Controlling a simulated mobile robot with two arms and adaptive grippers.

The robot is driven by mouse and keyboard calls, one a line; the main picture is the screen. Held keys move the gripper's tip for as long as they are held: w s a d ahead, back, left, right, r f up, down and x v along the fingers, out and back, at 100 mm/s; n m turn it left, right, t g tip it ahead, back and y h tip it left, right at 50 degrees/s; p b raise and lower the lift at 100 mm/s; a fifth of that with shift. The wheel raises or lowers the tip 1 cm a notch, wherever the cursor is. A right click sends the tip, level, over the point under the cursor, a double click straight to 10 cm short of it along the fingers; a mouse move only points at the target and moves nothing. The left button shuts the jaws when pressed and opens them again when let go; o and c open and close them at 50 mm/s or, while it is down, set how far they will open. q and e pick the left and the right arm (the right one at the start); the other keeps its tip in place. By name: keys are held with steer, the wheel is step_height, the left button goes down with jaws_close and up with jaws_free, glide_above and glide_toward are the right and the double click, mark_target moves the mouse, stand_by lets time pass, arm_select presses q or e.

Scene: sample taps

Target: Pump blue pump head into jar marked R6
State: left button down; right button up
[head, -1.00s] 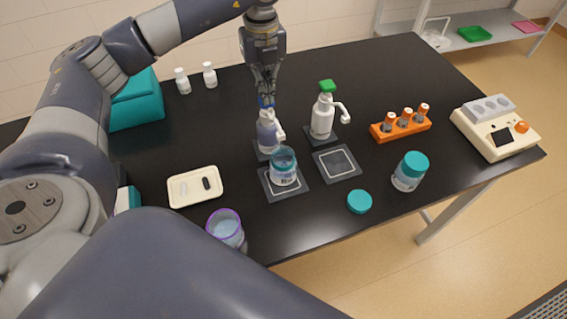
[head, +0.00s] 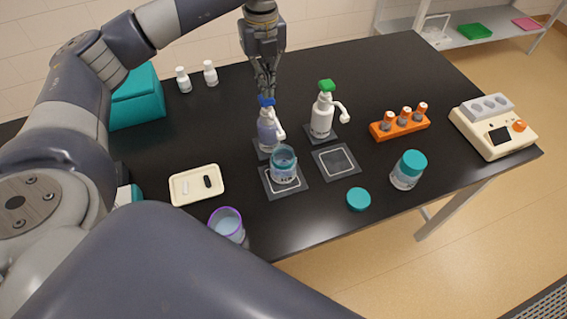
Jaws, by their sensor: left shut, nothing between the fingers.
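The pump bottle with the blue head (head: 267,101) stands on a dark mat left of centre, its spout pointing right and toward the front. My left gripper (head: 266,92) is shut and empty, pointing down right above the blue head; I cannot tell whether it touches. An open jar (head: 284,166) with a teal-tinted rim stands on a square mat in front of that bottle, close under the spout. Its label is too small to read. A pump bottle with a green head (head: 322,114) stands to the right. My right gripper is not in view.
An empty marked mat (head: 338,160) lies before the green-headed pump. A lidded jar (head: 408,170), a loose teal lid (head: 358,199), an orange tube rack (head: 400,125) and a cream device (head: 495,130) stand right. A tray (head: 196,186) and a purple-rimmed cup (head: 227,222) are front left.

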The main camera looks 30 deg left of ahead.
arm_select(q)
steer(key=shift+f, duration=0.15)
steer(key=shift+f+b, duration=1.1)
steer(key=shift+f, duration=0.35)
steer(key=shift+r, duration=0.2)
steer(key=shift+r+p, duration=0.7)
steer(key=shift+p, duration=0.05)
steer(key=shift+r+p, duration=0.4)
steer(key=shift+r, duration=0.35)
step_height(320, 180, up, 6)
steer(key=p, duration=0.4)
